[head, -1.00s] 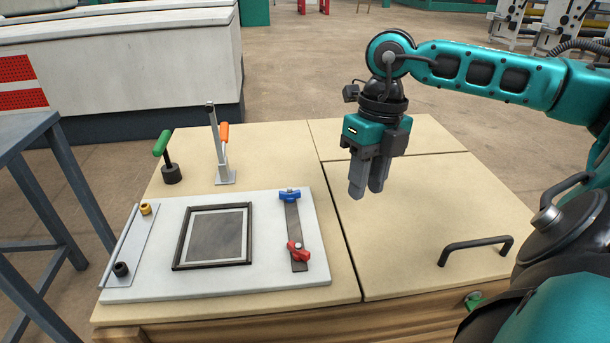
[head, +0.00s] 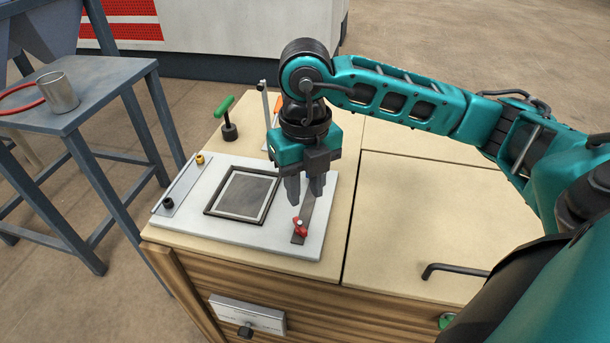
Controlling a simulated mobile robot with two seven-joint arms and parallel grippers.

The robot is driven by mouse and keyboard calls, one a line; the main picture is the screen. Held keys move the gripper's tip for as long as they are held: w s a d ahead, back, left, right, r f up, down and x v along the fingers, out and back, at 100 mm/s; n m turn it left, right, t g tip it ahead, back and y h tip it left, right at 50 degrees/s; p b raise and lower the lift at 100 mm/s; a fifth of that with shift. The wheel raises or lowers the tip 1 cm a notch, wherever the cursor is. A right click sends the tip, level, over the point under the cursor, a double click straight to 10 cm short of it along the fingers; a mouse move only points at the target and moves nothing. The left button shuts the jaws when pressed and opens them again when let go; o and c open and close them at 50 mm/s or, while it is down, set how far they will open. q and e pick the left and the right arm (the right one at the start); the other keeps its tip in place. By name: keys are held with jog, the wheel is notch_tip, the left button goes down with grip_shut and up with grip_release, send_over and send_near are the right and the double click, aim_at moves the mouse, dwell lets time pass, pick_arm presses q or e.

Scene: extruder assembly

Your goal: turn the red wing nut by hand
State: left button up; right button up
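The red wing nut (head: 300,226) sits at the near end of a dark metal strip (head: 309,211) on the right side of a pale plate (head: 230,234). My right gripper (head: 304,197) points down over the strip, just above and behind the red wing nut in the picture. Its two fingers are apart with a gap between them, and nothing shows in them. The gripper appears clear of the nut. The blue wing nut at the strip's far end is hidden behind the gripper. My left gripper is not in view.
A dark square frame (head: 210,208) lies on the plate's middle. A green-handled tool (head: 229,130) and an orange-handled clamp (head: 265,100) stand behind. A steel cup (head: 58,92) is on a blue-grey table (head: 100,90) at left.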

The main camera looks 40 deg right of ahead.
aim_at(300, 225)
jog(key=shift+a+r, duration=0.2)
jog(key=shift+a, duration=0.3)
notch_tip(300, 225, down, 8)
jog(key=b, duration=0.5)
jog(key=shift+b, duration=0.3)
jog(key=shift+w+r, duration=0.1)
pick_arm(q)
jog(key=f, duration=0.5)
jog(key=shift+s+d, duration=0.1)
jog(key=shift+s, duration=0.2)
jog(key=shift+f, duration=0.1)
pick_arm(e)
jog(key=shift+c, duration=0.2)
grip_shut()
